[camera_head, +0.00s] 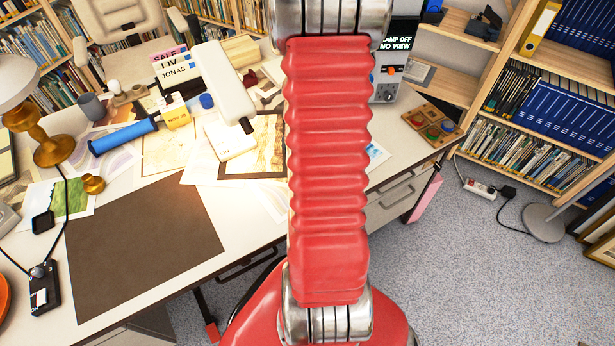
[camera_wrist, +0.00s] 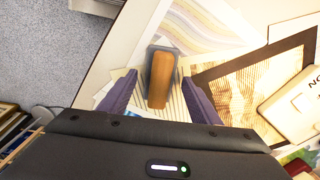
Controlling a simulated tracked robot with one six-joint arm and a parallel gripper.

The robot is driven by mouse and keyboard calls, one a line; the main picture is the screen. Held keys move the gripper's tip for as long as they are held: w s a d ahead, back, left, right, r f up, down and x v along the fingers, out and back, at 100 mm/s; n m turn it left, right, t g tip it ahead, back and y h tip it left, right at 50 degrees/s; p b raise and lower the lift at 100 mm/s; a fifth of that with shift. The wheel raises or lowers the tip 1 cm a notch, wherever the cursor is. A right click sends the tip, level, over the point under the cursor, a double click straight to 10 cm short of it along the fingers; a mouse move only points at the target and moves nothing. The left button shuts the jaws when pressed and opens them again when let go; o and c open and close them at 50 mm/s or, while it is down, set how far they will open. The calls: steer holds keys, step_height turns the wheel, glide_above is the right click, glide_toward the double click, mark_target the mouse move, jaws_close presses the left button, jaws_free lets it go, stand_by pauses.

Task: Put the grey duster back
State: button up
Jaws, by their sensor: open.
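The grey duster (camera_wrist: 151,62), a grey block with a wooden handle (camera_wrist: 161,82) on top, shows in the wrist view. It lies over a striped paper on the table. My gripper (camera_wrist: 158,77) is open, with one dark purple finger on each side of the duster's near end. I cannot tell whether either finger touches it. In the head view my red arm covers the middle of the picture, and I can make out neither the duster nor my gripper there.
A dark-matted print (camera_head: 252,148) and a white box (camera_head: 232,140) lie left of my arm. A wooden tray (camera_head: 433,125) is at the right edge. A brown mat (camera_head: 140,245) is bare.

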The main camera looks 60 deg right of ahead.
step_height(320, 180, up, 11)
steer(key=shift+f, duration=0.2)
stand_by(0.4)
steer(key=shift+s, duration=0.1)
stand_by(0.7)
